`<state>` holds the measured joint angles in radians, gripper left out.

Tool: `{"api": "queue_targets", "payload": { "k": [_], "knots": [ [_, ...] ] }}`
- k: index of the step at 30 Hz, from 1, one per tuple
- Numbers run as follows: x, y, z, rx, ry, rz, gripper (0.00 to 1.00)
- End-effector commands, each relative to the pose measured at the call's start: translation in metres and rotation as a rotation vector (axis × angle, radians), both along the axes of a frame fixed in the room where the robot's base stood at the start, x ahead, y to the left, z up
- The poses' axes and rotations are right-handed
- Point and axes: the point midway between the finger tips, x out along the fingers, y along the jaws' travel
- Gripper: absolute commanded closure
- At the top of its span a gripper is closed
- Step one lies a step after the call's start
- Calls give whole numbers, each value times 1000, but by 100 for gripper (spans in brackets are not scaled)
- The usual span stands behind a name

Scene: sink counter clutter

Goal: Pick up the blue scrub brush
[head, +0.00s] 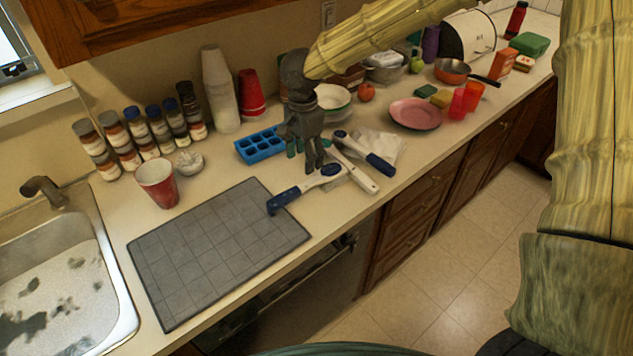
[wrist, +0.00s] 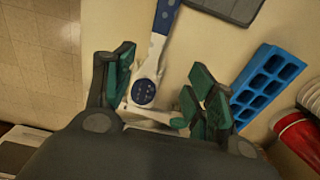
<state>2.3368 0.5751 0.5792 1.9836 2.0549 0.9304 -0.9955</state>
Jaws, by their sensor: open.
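A brush with a dark blue handle (head: 285,200), white neck and blue round head lies on the counter, its handle end over the mat's edge. In the wrist view its blue head (wrist: 143,93) lies between my open fingers, nearer the left one, and its handle (wrist: 165,16) runs up to the top. A second blue-handled tool (head: 373,160) lies to its right, with a white-handled tool (head: 357,178) between them. My gripper (head: 316,164) is open above the first brush's head end. The wrist view shows both fingers (wrist: 163,90) with nothing gripped; contact cannot be told.
A blue ice tray (head: 260,147) lies close to my gripper's left. A grey mat (head: 215,240) lies in front, with a red cup (head: 158,184) behind it. A bowl (head: 333,100) and a pink plate (head: 415,114) stand farther right. The counter's front edge is close.

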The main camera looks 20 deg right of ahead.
Motion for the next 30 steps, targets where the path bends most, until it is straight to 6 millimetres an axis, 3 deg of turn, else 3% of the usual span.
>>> {"api": "queue_targets", "payload": {
  "k": [9, 17, 30],
  "knots": [
    [-1, -1, -40, -1, 2, -1, 44],
    [-3, 0, -54, -3, 2, 2, 44],
    [-9, 0, -99, 0, 1, 3, 44]
  ]
}}
